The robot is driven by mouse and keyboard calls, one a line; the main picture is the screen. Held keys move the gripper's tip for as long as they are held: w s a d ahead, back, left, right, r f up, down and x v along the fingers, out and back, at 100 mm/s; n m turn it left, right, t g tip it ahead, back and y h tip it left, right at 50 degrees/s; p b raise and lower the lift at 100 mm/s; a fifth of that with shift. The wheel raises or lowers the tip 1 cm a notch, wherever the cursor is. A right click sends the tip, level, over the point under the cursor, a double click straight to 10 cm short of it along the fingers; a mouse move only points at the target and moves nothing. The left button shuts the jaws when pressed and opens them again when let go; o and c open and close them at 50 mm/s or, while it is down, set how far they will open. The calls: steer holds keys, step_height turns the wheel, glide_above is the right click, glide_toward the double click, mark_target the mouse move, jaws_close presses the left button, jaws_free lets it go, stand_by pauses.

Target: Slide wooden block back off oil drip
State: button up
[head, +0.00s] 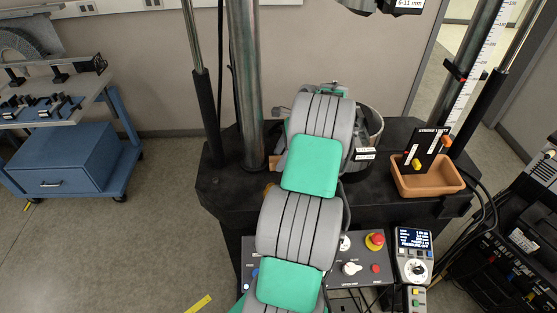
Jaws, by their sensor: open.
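A small tan piece that looks like the wooden block (274,162) shows on the black machine base, just right of the thick steel column. My arm covers its right side. A small amber patch, perhaps the oil drip (268,190), shows in front of it at the arm's left edge. My arm hides most of this area, so I cannot tell whether block and patch touch. My grey and green arm reaches from the bottom centre up over the base. My gripper is hidden behind the arm's own links.
Steel columns (245,85) rise from the black base (225,180). A terracotta tray (428,184) with a black sign stands at right. A control panel (262,250) with a red button (375,240) and a handset (413,255) are in front. A blue cart (65,160) stands left.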

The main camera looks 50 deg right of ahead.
steer(key=v, duration=0.6)
steer(key=shift+s+d+r+p, duration=0.1)
steer(key=shift+r+p, duration=0.05)
steer(key=shift+p, duration=0.15)
